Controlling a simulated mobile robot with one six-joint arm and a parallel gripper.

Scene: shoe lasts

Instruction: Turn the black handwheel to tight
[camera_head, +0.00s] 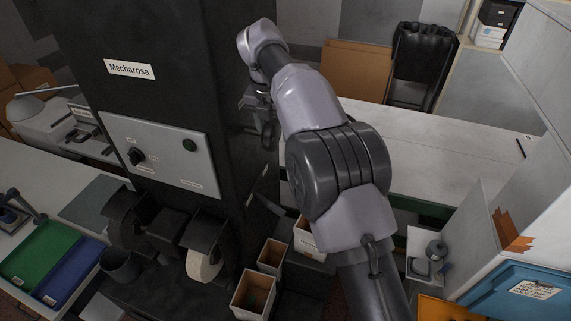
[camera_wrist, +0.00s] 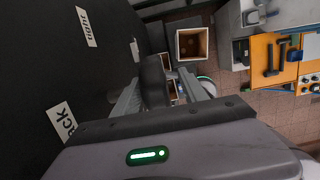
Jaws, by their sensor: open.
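The black handwheel (camera_wrist: 153,82) stands out from the side of the black machine (camera_wrist: 60,50). In the wrist view it shows as a dark upright shape between the two grey fingers of my gripper (camera_wrist: 157,90). The fingers are open, one on each side of it, and I cannot tell whether they touch it. A white label "tight" (camera_wrist: 87,27) is on the machine near the top, and a second label (camera_wrist: 61,121), partly cut off and ending in "CK", is lower down. In the head view my gripper (camera_head: 256,104) is at the machine's right side, where the wheel is hard to make out.
The machine's front carries a pale control panel (camera_head: 152,154) with a black knob and green button. Open boxes (camera_head: 252,295) stand below by the machine. A long white bench (camera_head: 440,160) runs behind my arm. Green and blue trays (camera_head: 38,253) lie at left.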

